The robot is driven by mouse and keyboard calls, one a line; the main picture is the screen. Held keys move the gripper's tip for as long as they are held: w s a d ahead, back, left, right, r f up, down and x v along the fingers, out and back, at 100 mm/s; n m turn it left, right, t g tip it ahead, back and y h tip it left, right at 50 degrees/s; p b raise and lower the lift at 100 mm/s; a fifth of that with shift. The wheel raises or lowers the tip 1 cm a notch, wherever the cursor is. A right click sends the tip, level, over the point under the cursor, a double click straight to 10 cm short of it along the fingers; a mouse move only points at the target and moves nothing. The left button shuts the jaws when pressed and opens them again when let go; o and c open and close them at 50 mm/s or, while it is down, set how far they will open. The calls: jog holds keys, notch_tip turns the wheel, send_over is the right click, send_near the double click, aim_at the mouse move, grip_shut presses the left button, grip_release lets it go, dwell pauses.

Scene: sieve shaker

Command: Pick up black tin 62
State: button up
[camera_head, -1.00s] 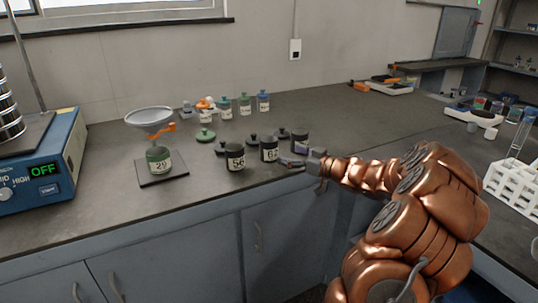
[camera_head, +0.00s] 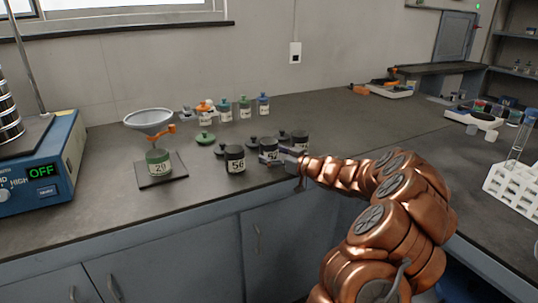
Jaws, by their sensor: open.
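The black tin I take for 62 (camera_head: 267,146) stands in the middle of the row of black tins on the bench. Its label is partly covered by my gripper, so the number is not clear now. My gripper (camera_head: 273,157) is open and reaches in from the right, low at the front right of this tin. I cannot tell whether the fingers touch it or straddle it. Black tin 56 (camera_head: 234,160) stands just to its left. Another black tin (camera_head: 300,140) stands behind my gripper to the right, its label hidden.
A green tin (camera_head: 158,162) stands on a dark plate under a funnel (camera_head: 149,119). Several small bottles (camera_head: 244,108) stand at the back. The bench's front edge is close.

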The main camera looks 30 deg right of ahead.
jog(key=shift+w, duration=0.15)
jog(key=shift+c, duration=0.2)
jog(key=c, duration=1.2)
jog(key=shift+r, duration=0.15)
jog(key=shift+c, duration=0.2)
